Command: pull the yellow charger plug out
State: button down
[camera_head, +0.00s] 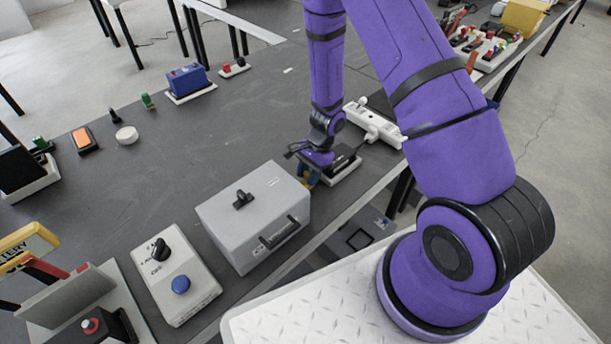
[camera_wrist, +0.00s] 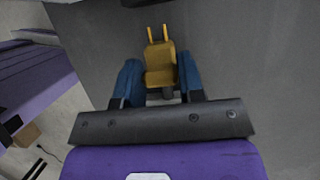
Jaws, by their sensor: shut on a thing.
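The yellow charger plug (camera_wrist: 159,64) sits between the blue fingers of my gripper (camera_wrist: 160,82) in the wrist view. My gripper is shut on its body. Both metal-like prongs are bare and point away from the gripper, with a gap between them and a dark edge at the top of the picture. In the head view my gripper (camera_head: 309,177) is low over the table, beside a black box on a white base (camera_head: 343,168). Only a small yellow patch of the plug shows there; the rest is hidden by my gripper and arm.
A grey box with a handle (camera_head: 255,218) stands close in front of my gripper. A white power strip (camera_head: 374,124) lies behind to the right. A control box with a blue button (camera_head: 176,280) is at the front left. The table's middle left is mostly clear.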

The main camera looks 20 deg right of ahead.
jog(key=c, duration=0.7)
grip_release()
jog(key=shift+w+d, duration=0.1)
jog(key=shift+d, duration=0.1)
jog(key=shift+r, duration=0.1)
jog(key=v, duration=1)
jog(key=shift+d+r, duration=0.1)
jog(key=shift+r, duration=0.2)
